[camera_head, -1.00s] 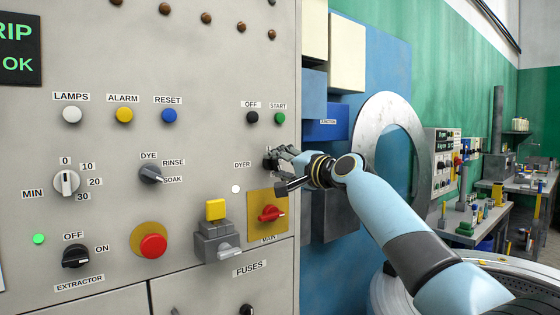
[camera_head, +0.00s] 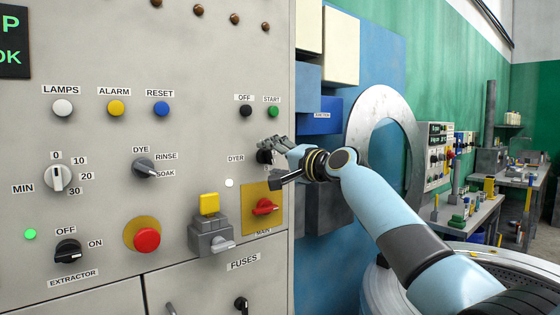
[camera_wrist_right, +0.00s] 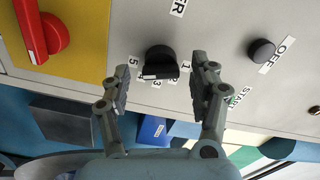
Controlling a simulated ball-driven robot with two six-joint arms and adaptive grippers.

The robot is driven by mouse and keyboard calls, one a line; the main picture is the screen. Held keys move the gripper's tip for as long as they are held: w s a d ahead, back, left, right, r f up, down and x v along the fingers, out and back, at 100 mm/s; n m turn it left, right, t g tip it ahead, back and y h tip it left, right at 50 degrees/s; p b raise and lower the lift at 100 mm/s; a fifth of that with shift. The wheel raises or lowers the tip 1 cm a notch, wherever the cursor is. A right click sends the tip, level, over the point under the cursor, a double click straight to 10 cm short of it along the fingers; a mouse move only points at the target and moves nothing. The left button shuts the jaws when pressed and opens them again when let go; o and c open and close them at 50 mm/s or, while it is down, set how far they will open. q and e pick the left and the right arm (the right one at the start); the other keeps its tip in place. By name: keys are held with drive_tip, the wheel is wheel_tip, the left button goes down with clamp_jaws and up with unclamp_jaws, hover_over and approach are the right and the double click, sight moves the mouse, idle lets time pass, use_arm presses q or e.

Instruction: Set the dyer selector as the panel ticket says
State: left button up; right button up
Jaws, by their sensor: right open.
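The dyer selector (camera_head: 264,157) is a black knob on the grey panel, right of the DYER label (camera_head: 235,158). In the right wrist view the knob (camera_wrist_right: 160,60) shows a white mark on its bar, with number labels around it, 5 on one side and 1 on the other; the gripper's closeness hides part of the dial in the head view. My right gripper (camera_head: 273,161) is open in front of the knob. Its fingers (camera_wrist_right: 161,75) stand either side of the knob, with gaps visible. The panel ticket is not readable in these frames. My left gripper is not in view.
A red MAIN switch (camera_head: 265,207) on a yellow plate is just below the selector. OFF (camera_head: 246,110) and START (camera_head: 273,111) buttons sit just above. A yellow-topped grey switch box (camera_head: 208,230) juts out lower left. A blue box (camera_head: 320,122) is right of the panel edge.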

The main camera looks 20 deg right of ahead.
drive_tip(key=v, duration=1.2)
drive_tip(key=shift+w, duration=0.1)
